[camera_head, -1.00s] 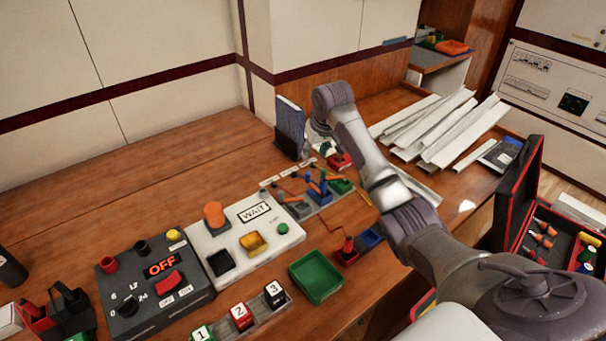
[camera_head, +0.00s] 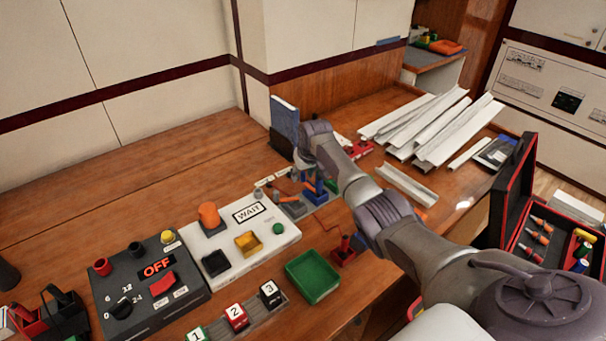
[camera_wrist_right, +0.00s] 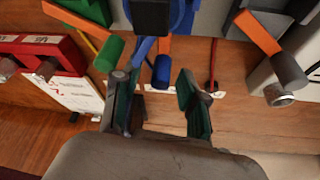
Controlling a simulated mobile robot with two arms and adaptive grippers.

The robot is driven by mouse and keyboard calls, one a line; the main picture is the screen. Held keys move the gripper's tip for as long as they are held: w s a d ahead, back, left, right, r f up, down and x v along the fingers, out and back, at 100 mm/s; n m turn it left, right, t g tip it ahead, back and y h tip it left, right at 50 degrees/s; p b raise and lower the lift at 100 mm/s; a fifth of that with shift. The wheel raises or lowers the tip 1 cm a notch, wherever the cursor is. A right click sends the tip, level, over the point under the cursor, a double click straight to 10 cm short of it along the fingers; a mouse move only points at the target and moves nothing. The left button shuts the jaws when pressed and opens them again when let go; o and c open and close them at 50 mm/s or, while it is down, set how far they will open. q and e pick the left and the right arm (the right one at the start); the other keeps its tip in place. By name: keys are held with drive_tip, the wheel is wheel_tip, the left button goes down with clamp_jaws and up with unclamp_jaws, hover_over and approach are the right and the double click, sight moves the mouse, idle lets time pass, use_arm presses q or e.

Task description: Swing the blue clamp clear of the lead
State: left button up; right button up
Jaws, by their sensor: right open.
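The blue clamp (camera_head: 314,189) stands in the clamp row, partly covered by my right arm in the head view. In the right wrist view its blue handle (camera_wrist_right: 161,70) hangs in from the top, its end near the gap between my fingertips. My right gripper (camera_wrist_right: 153,88) is open, with a dark finger on each side of that gap. I cannot tell whether either finger touches the handle. A thin red lead (camera_wrist_right: 213,62) runs just right of the blue clamp in the wrist view. Where it meets the clamp is hidden. My left gripper is not in view.
A green clamp (camera_wrist_right: 108,52) stands close left of the blue one in the wrist view, and a grey clamp with an orange handle (camera_wrist_right: 258,32) stands right. A red block (camera_wrist_right: 40,52) with a printed label lies far left. A green tray (camera_head: 313,278) sits in front.

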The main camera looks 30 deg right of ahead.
clamp_jaws()
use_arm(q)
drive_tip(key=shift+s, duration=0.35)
use_arm(e)
drive_tip(key=shift+n, duration=0.3)
drive_tip(key=shift+a+n+y+p, duration=0.3)
drive_tip(key=shift+n+y, duration=0.1)
drive_tip(key=shift+n, duration=0.4)
drive_tip(key=shift+s+a+n+y, duration=0.15)
drive_tip(key=shift+a+n+y, duration=0.15)
drive_tip(key=shift+n, duration=0.5)
drive_tip(key=n, duration=0.1)
drive_tip(key=n+y, duration=0.1)
drive_tip(key=a+n+b, duration=0.1)
drive_tip(key=shift+s+f+n, duration=0.1)
drive_tip(key=shift+s+n, duration=0.2)
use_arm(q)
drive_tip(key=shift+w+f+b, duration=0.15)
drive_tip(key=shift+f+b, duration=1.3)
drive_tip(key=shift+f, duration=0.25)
use_arm(e)
drive_tip(key=shift+s+a+n+g+y, duration=0.15)
drive_tip(key=shift+s+n+g+y, duration=0.1)
drive_tip(key=shift+n, duration=0.5)
drive_tip(key=shift+s+a+n+g+y, duration=0.15)
drive_tip(key=shift+n+g+y, duration=0.15)
drive_tip(key=shift+n, duration=0.5)
drive_tip(key=shift+s+a+n+g+y, duration=0.1)
drive_tip(key=shift+s+n+g+y, duration=0.15)
drive_tip(key=shift+n, duration=0.5)
